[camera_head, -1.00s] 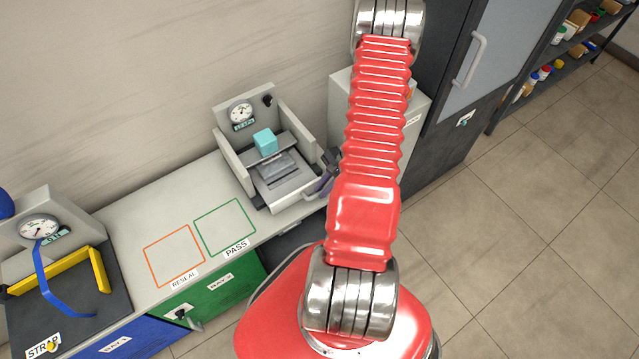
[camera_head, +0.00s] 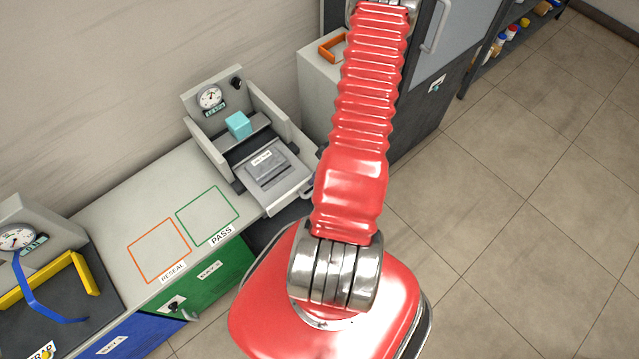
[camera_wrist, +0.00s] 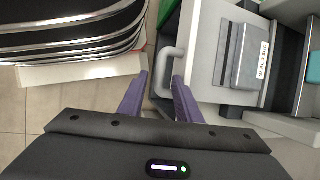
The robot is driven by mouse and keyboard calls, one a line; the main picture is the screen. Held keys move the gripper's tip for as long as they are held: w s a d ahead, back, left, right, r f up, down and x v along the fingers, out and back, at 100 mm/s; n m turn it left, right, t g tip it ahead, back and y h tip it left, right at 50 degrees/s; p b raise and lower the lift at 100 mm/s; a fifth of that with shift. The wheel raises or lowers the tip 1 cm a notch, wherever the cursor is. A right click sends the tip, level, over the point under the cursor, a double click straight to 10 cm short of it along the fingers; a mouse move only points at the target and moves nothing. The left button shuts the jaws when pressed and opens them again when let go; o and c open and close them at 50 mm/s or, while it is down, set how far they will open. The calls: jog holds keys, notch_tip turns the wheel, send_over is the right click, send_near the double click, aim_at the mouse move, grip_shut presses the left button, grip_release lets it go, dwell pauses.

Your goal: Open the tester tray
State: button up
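The tester (camera_head: 205,125) stands on the bench with a dial gauge on its back panel. Its tester tray (camera_head: 275,198) is slid out at the front and carries a dark grey block with a white label. The tray also shows in the wrist view (camera_wrist: 204,60), with a grey loop handle (camera_wrist: 160,82) on its front. My gripper (camera_wrist: 160,78) has two purple fingers spread apart, one on either side of the handle; I cannot tell if either touches it. In the head view my red arm hides the gripper.
A teal cube (camera_head: 238,124) sits at the tester's rear. Orange RESEAL (camera_head: 160,250) and green PASS (camera_head: 207,216) outlines on the bench are empty. A strap station (camera_head: 45,285) is at left. A pale cabinet (camera_head: 318,85) stands right of the tester. Floor at right is clear.

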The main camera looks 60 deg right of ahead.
jog(key=shift+r, duration=0.1)
jog(key=v, duration=1.3)
jog(key=shift+r, duration=0.2)
jog(key=shift+s, duration=0.15)
dwell(0.6)
